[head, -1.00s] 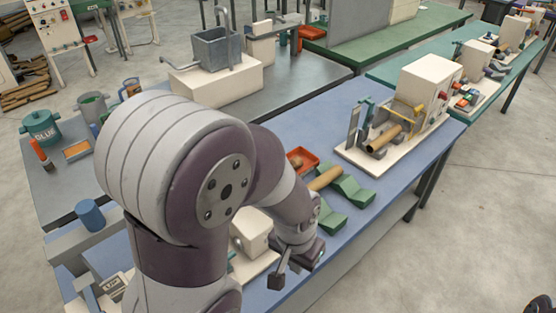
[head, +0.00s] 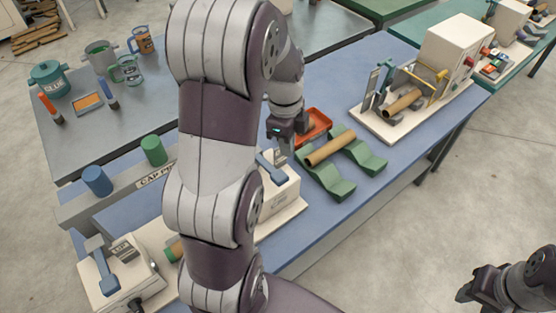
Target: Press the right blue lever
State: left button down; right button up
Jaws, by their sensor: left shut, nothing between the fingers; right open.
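Two white cap machines stand at the near end of the blue table. The right blue lever (head: 270,166) is on top of the right machine (head: 284,190), partly hidden by my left arm. My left gripper (head: 283,150) is shut and empty, pointing down just above and beside this lever; I cannot tell whether they touch. The left blue lever (head: 100,260) is on the left machine (head: 138,283), clear of both grippers. My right gripper (head: 468,288) is open, low at the right edge over the floor, away from the table.
Green cradles (head: 330,181) hold a brown tube (head: 331,147), close right of my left gripper. A red tray (head: 316,124) lies behind them. The winder (head: 403,103) stands further right. Blue (head: 97,181) and green (head: 153,150) caps sit on the grey cap stand.

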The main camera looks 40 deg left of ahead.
pick_arm(q)
jog(key=a+m, duration=0.1)
jog(key=m, duration=0.1)
jog(key=a+r+m, duration=0.1)
jog(key=a+m, duration=0.1)
jog(key=w+a+r+m, duration=0.1)
jog(key=a, duration=0.1)
jog(key=shift+m+h+p, duration=0.3)
jog(key=shift+m+h, duration=0.1)
pick_arm(e)
jog(key=shift+r, duration=0.6)
pick_arm(q)
jog(key=shift+d+f, duration=0.1)
pick_arm(e)
jog(key=shift+s+f, duration=0.1)
jog(key=shift+f, duration=0.05)
pick_arm(q)
jog(key=b, duration=0.7)
send_near(278, 176)
jog(key=f, duration=0.1)
jog(key=f+p, duration=0.1)
jog(key=f, duration=0.1)
jog(key=d+f+p, duration=0.1)
jog(key=f, duration=0.1)
jog(key=shift+f, duration=0.9)
pick_arm(e)
notch_tip(278, 176, down, 4)
jog(key=shift+f, duration=0.25)
